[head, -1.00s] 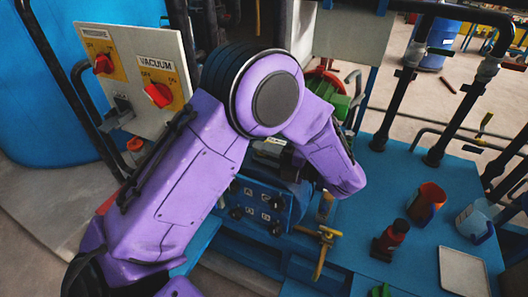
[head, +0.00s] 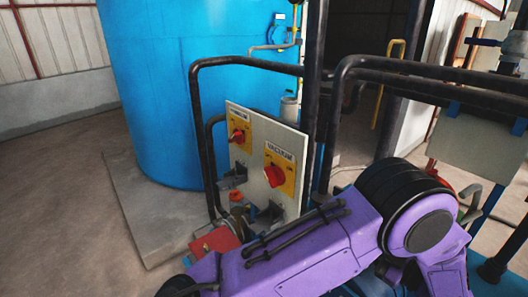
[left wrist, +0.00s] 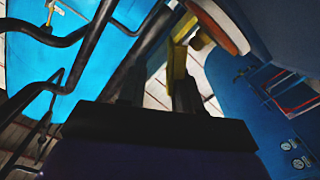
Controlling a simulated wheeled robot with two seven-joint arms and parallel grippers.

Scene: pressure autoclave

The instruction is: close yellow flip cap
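My left arm (head: 330,250) crosses the lower right of the head view, and its gripper is out of that picture. In the left wrist view my left gripper (left wrist: 158,85) shows two dark fingers standing apart, with a light gap between them. A yellow piece (left wrist: 177,58) stands just beyond the fingers, nearer the right one. I cannot tell whether it is the flip cap or whether a finger touches it. No yellow flip cap can be made out in the head view. My right gripper is in neither view.
A panel (head: 257,150) with two red rotary switches on yellow plates stands left of my arm. Dark pipes (head: 245,62) run around it. A large blue tank (head: 150,90) stands behind. In the left wrist view, an orange-rimmed disc (left wrist: 220,25) and a blue surface with gauges (left wrist: 245,100) lie close on the right.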

